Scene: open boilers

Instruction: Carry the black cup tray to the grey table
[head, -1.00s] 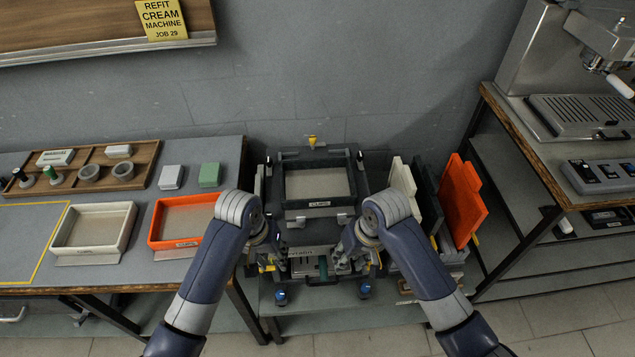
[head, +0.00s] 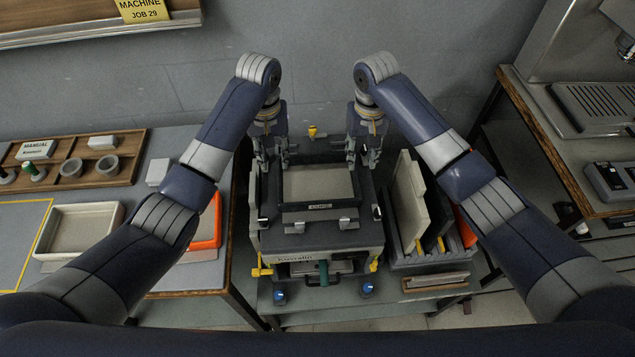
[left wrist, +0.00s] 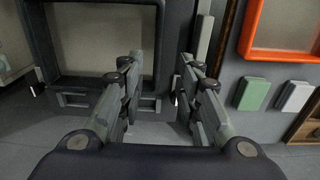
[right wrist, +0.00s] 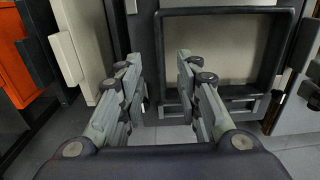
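The black cup tray (head: 345,205) has a pale grey floor and a "CUPS" label, and sits on top of the central machine. In the head view my left gripper (head: 272,166) points down at its far left corner, and my right gripper (head: 364,162) at its far right corner. Both are open. The tray's rim also shows in the left wrist view (left wrist: 100,10) and the right wrist view (right wrist: 220,12), with light tabs near the fingers; I see nothing clamped. A grey-topped table (head: 85,192) stands at the left.
On the left table are a white tray (head: 82,232), an orange tray (head: 210,225) and a wooden board (head: 120,170). A yellow outline encloses bare tabletop. A rack of upright panels (head: 410,205) stands right of the machine. Another bench (head: 545,125) is further right.

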